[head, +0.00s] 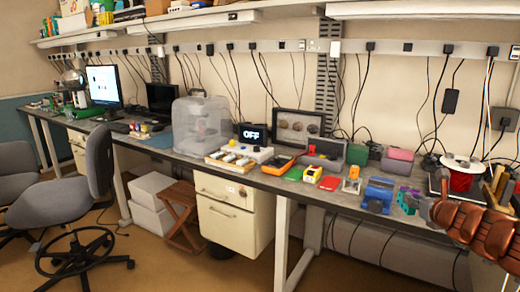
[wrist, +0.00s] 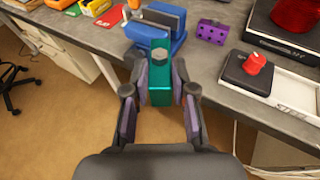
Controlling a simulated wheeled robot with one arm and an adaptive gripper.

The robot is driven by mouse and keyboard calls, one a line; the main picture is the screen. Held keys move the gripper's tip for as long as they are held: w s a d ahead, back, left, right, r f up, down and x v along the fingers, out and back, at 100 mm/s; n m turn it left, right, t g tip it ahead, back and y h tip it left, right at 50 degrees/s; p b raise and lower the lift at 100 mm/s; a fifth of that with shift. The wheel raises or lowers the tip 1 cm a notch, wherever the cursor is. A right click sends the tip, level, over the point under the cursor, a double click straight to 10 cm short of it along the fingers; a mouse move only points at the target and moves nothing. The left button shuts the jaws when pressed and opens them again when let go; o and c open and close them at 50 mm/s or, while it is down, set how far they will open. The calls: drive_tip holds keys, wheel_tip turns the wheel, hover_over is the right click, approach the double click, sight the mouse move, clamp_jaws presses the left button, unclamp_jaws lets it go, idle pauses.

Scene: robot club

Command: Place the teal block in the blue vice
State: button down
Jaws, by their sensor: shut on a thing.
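The teal block (wrist: 160,92) stands upright between the two fingers of my gripper (wrist: 160,90) in the wrist view, with its top showing above them. My gripper is shut on it, over the front edge of the bench. The blue vice (wrist: 176,44) lies just beyond the block, its grey jaws (wrist: 163,18) toward the far side. The vice also shows in the head view (head: 378,194), to the left of my arm. I cannot tell whether the block touches the vice.
A purple block with holes (wrist: 212,31) lies right of the vice. A dark box with a red knob (wrist: 254,64) and a red spool (head: 462,179) stand further right. Left of the vice are an orange-and-white item (head: 351,183) and a red card (head: 329,183). The bench (wrist: 225,58) is bare around the purple block.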

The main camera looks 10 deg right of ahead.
drive_tip(key=w+a+f+m+h, duration=0.1)
drive_tip(key=w+a+f, duration=0.1)
drive_tip(key=a, duration=1.5)
drive_tip(key=w+a+f+m+h, duration=0.1)
drive_tip(key=w+a+f, duration=0.1)
drive_tip(key=a, duration=1.5)
drive_tip(key=shift+w+f, duration=0.35)
drive_tip(key=shift+w, duration=0.15)
drive_tip(key=shift+d, duration=0.1)
wheel_tip(320, 180, up, 7)
drive_tip(key=p, duration=0.7)
